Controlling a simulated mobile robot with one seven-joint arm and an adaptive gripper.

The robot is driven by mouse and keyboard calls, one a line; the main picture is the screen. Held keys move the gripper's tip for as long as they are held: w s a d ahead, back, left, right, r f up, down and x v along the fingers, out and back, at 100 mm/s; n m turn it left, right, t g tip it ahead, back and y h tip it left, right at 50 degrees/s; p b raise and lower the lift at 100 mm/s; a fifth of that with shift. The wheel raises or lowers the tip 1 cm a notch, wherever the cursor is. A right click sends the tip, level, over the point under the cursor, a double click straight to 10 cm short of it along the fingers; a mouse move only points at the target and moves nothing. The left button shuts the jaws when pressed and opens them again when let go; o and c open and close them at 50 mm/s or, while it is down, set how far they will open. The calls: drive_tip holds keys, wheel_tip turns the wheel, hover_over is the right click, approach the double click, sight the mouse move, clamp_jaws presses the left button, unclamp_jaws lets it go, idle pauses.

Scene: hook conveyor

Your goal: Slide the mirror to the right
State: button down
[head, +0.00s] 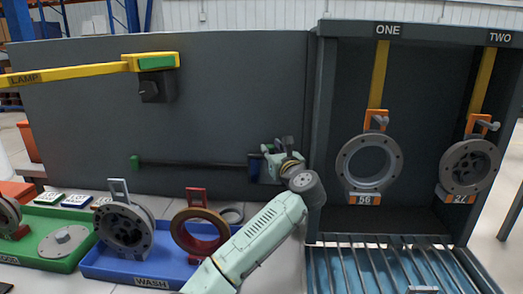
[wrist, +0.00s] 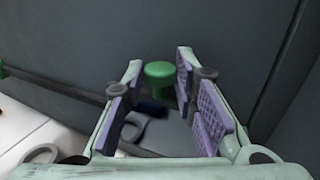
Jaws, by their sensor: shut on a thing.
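A thin dark rail (head: 195,164) runs level along the grey wall panel, with a green stop at its left end. At its right part sits a slider with a dark blue plate (head: 255,166), which I take to be the mirror; my gripper hides most of it. A round green knob (wrist: 160,72) stands between my fingers in the wrist view. My gripper (wrist: 157,92) is shut on this knob, its purple pads on either side. In the head view my gripper (head: 276,162) is at the rail's right part. The exact pad contact is unclear.
A yellow LAMP arm (head: 75,73) juts from the panel at upper left. At right is a frame with hooks ONE and TWO, each holding a ring, above a slatted conveyor (head: 380,268). A blue WASH tray (head: 110,262) and a green tray (head: 35,256) stand below left.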

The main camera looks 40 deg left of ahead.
drive_tip(key=shift+w+d, duration=0.15)
drive_tip(key=shift+d, duration=0.05)
drive_tip(key=c, duration=1.3)
unclamp_jaws()
drive_tip(key=shift+d, duration=0.1)
drive_tip(key=shift+r, duration=0.2)
wheel_tip(320, 180, up, 10)
drive_tip(key=shift+f, duration=0.15)
drive_tip(key=shift+f, duration=0.1)
